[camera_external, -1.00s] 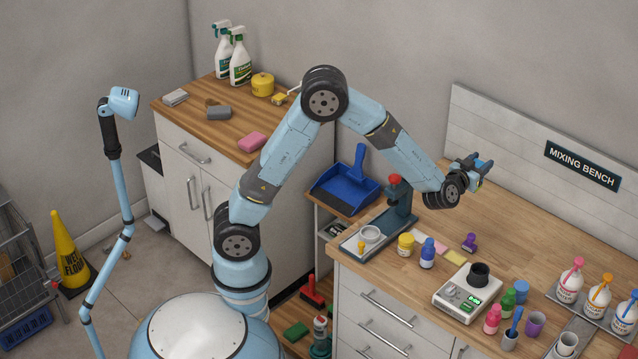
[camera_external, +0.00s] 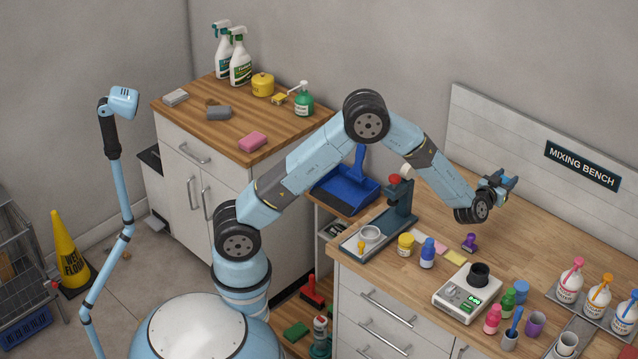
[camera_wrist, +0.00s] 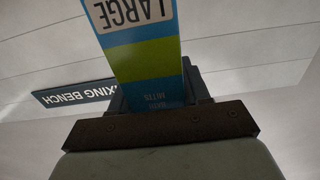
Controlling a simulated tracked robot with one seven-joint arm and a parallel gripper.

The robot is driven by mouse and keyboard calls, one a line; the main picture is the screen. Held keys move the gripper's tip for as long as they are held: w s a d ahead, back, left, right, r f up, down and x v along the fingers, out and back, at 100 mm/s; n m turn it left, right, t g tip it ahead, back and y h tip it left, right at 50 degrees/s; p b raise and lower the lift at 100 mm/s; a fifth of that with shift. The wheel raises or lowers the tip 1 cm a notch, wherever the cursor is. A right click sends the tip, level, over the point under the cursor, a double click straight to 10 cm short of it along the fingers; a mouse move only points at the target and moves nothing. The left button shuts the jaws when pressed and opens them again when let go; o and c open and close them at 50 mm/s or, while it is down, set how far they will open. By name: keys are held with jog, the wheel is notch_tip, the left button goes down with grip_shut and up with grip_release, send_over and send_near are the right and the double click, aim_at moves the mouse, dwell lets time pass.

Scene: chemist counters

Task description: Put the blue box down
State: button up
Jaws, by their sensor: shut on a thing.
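My gripper (camera_external: 504,184) is raised over the back of the mixing bench (camera_external: 420,285), in front of the wall panel. In the wrist view my gripper (camera_wrist: 192,88) is shut on a blue box (camera_wrist: 155,88) with a green band and a white panel reading "LARGE". The lettering is upside down in that view. In the outside view the box is mostly hidden by the gripper and wrist. The box is held in the air, apart from the bench top.
A scale (camera_external: 467,292) and pump bottles (camera_external: 570,285) are nearer the right. The bench's back middle (camera_external: 530,240) is clear.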

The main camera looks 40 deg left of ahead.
jog(key=shift+f, duration=1.5)
jog(key=shift+s+f, duration=0.1)
jog(key=shift+f, duration=0.55)
